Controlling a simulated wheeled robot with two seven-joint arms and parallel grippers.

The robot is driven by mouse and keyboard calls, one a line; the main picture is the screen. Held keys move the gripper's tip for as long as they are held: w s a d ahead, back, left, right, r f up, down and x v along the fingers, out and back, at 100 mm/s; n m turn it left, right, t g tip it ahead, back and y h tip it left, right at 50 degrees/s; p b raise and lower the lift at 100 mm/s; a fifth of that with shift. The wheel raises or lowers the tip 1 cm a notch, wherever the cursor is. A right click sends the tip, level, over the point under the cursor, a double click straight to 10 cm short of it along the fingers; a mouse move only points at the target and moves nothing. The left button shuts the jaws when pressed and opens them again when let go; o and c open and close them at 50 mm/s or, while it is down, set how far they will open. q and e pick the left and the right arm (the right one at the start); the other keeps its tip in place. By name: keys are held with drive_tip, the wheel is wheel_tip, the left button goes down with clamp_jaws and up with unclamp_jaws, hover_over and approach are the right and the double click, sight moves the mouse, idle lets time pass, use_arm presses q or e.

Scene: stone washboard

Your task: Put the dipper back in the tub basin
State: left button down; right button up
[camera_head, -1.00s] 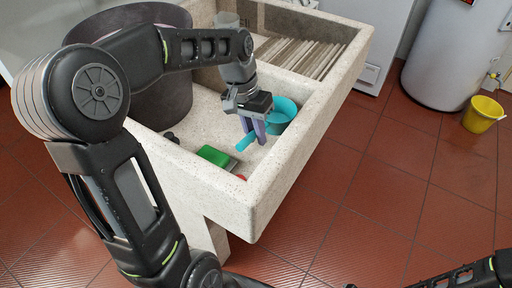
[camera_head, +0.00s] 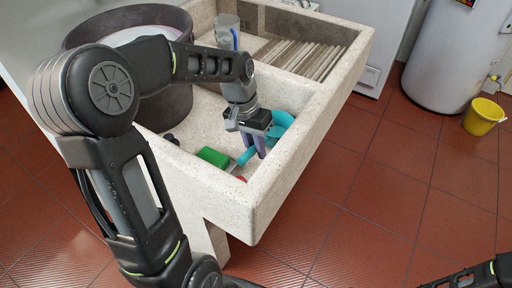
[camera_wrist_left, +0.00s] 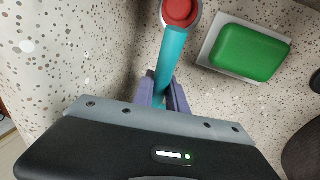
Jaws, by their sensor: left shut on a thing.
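The turquoise dipper (camera_head: 281,120) is in the front compartment of the stone sink (camera_head: 262,205). Its cup is partly hidden behind my left gripper, and its handle (camera_head: 246,156) slants down toward the front left. My left gripper (camera_head: 259,152) is shut on the dipper. In the left wrist view the handle (camera_wrist_left: 172,52) runs up from between the purple fingers (camera_wrist_left: 162,95), and a red round piece (camera_wrist_left: 180,11) shows at its far end. I cannot tell whether the cup touches the compartment floor. A dark grey tub (camera_head: 165,108) stands at the left, partly behind my arm.
A ribbed washboard (camera_head: 305,58) fills the back compartment. A clear container (camera_head: 227,25) stands behind. A yellow bucket (camera_head: 483,116) is on the tiled floor at right.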

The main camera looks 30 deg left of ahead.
use_arm(q)
drive_tip(key=shift+f, duration=0.15)
drive_tip(key=c, duration=1.3)
unclamp_jaws()
drive_tip(key=shift+c, duration=0.2)
drive_tip(key=shift+r, duration=0.2)
drive_tip(key=p+v, duration=0.1)
drive_tip(key=v, duration=1.1)
drive_tip(key=shift+p, duration=0.4)
drive_tip(key=shift+s, duration=0.1)
